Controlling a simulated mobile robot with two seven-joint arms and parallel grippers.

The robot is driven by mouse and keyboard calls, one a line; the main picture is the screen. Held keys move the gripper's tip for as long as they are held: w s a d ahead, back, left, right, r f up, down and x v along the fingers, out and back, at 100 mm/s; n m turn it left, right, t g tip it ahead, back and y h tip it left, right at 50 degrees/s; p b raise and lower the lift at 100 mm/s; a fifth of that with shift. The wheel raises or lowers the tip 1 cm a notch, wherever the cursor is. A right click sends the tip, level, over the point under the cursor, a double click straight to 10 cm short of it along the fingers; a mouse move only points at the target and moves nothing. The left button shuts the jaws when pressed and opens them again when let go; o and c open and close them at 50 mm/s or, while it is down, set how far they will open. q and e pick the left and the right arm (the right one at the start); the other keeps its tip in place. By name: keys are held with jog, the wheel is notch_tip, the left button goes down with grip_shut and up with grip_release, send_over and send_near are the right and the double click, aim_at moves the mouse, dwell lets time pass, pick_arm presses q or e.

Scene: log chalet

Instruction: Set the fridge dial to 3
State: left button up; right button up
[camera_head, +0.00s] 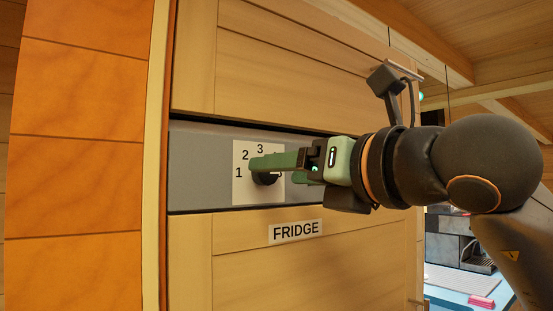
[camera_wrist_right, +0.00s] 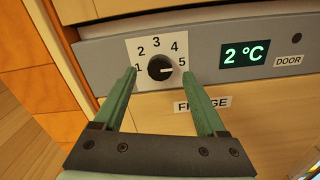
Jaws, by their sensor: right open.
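The fridge dial is a round black knob on a white plate numbered 1 to 5, seen in the right wrist view (camera_wrist_right: 160,68). Its white mark points right, towards the 5. In the head view the knob (camera_head: 264,179) is partly hidden by my right gripper (camera_head: 258,166). That gripper is open, its green fingers pointing at the panel. In the wrist view its fingertips (camera_wrist_right: 160,72) stand on either side of the knob, apart from it. I cannot tell how far they are from the plate. My left gripper is in neither view.
A FRIDGE label (camera_head: 296,231) sits below the grey panel (camera_head: 200,170). Wooden cabinet fronts lie above and below; an orange wall (camera_head: 85,160) stands at left.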

jog(key=shift+x, duration=1.2)
grip_shut()
